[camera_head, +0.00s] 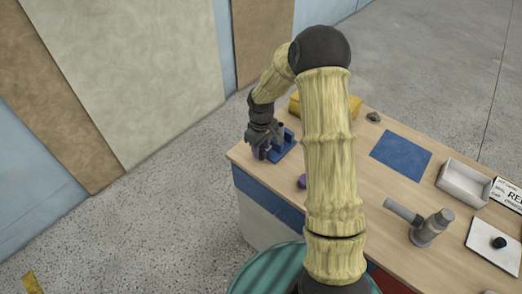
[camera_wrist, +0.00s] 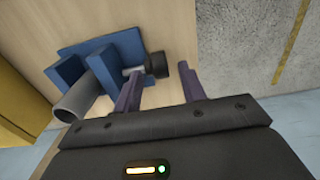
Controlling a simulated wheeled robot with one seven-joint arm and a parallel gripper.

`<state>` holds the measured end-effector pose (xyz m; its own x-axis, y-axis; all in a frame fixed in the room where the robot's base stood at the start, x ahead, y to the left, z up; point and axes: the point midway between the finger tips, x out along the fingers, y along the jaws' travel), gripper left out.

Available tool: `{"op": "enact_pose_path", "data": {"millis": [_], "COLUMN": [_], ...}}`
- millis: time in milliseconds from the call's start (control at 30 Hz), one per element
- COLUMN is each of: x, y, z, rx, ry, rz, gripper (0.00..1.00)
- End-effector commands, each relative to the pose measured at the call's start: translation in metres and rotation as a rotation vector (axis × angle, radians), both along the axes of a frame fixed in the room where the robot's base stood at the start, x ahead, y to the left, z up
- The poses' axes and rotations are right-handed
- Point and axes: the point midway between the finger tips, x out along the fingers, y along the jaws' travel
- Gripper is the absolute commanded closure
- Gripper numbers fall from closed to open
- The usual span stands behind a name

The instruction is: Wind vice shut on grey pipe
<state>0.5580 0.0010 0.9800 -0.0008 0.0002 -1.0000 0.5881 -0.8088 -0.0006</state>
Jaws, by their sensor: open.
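The blue vice (camera_head: 287,147) stands at the far left corner of the wooden table. In the wrist view its blue body (camera_wrist: 118,52) shows with the grey pipe (camera_wrist: 76,102) lying between its jaws. A grey screw leads from the vice to a black round knob (camera_wrist: 157,64). My gripper (camera_head: 262,154) is at the vice's left side, over the table edge. In the wrist view its two purple fingers (camera_wrist: 161,80) are open, one on either side of the knob. I cannot tell whether they touch it. How tightly the jaws meet the pipe is unclear.
A yellow box (camera_head: 350,104) stands behind the vice. A purple object (camera_head: 302,182) lies near the front edge. A blue mat (camera_head: 401,155), a white tray (camera_head: 463,184), a grey pipe fitting (camera_head: 428,229) and a white plate with a black knob (camera_head: 497,243) lie to the right.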

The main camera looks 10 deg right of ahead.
Motion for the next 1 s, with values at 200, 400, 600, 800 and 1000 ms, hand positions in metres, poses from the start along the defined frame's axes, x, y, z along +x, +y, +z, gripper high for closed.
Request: {"op": "enact_pose_path", "data": {"millis": [200, 400, 600, 800, 1000], "x": [0.000, 0.000, 0.000, -0.001, -0.002], "y": [0.000, 0.000, 0.000, 0.002, 0.003], "z": [-0.025, -0.028, -0.028, -0.028, -0.029], "rx": [-0.001, 0.000, 0.000, 0.001, 0.008], "ry": [0.002, -0.001, -0.001, 0.002, -0.004], "rz": [0.000, 0.000, 0.000, 0.002, 0.002], "gripper": [0.59, 0.59, 0.75, 0.96, 0.95]}}
